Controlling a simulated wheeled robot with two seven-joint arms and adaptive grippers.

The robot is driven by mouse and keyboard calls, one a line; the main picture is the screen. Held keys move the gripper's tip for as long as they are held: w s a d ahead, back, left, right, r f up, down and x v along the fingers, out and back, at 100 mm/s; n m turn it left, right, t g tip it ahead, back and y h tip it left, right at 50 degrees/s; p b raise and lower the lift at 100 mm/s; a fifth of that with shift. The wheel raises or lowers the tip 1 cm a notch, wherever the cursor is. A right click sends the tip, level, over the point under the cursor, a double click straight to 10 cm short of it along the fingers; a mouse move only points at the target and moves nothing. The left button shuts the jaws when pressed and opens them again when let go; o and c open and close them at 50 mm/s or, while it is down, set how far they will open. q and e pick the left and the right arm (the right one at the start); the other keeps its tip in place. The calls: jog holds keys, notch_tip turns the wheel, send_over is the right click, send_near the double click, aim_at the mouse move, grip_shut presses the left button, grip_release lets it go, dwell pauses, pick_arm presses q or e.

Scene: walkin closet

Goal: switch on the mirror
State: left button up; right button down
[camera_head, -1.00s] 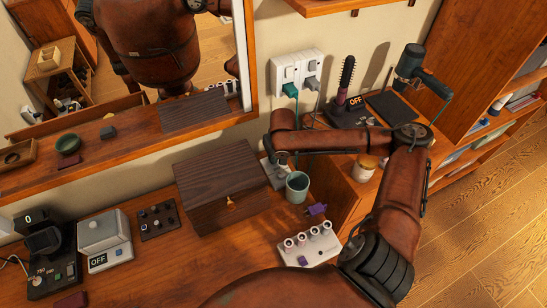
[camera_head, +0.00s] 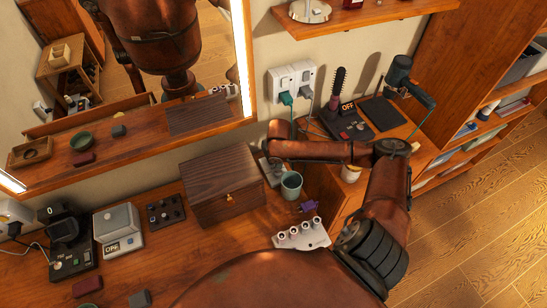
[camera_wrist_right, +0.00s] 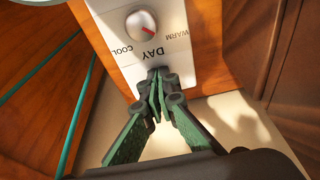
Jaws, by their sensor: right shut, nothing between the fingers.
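The mirror (camera_head: 205,50) is in a wooden frame on the wall at upper left of the head view. A bright light strip (camera_head: 242,60) glows along its right edge, and its lower left corner glows too. A white control panel (camera_wrist_right: 118,20) with a red-marked knob (camera_wrist_right: 141,25) and the words COOL, DAY and WARM fills the top of the right wrist view. My right gripper (camera_wrist_right: 157,85) is shut and empty, its tips at the panel's lower end; contact is unclear. In the head view it is beside the dark wooden box, partly hidden. My left gripper is not in view.
The dark wooden box (camera_head: 215,185) and a teal cup (camera_head: 291,185) stand close to the right gripper. Wall sockets with plugs (camera_head: 292,82) are above. A hairbrush (camera_head: 337,88) stands by an OFF display. Small devices (camera_head: 120,230) crowd the counter at left.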

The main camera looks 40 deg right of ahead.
jog(key=shift+w, duration=0.1)
jog(key=shift+w+d+r+p, duration=0.2)
jog(key=shift+w+r+p, duration=0.05)
jog(key=shift+w+p, duration=0.35)
jog(key=shift+r+p, duration=0.4)
jog(key=shift+p, duration=0.05)
jog(key=p+v, duration=0.4)
jog(key=p, duration=0.1)
jog(key=shift+w+d+r, duration=0.1)
jog(key=shift+w+r, duration=0.05)
jog(key=shift+r, duration=0.15)
jog(key=s+a+r, duration=0.1)
jog(key=s+r, duration=0.3)
jog(key=r, duration=0.3)
jog(key=shift+a+r, duration=0.15)
jog(key=shift+r, duration=0.1)
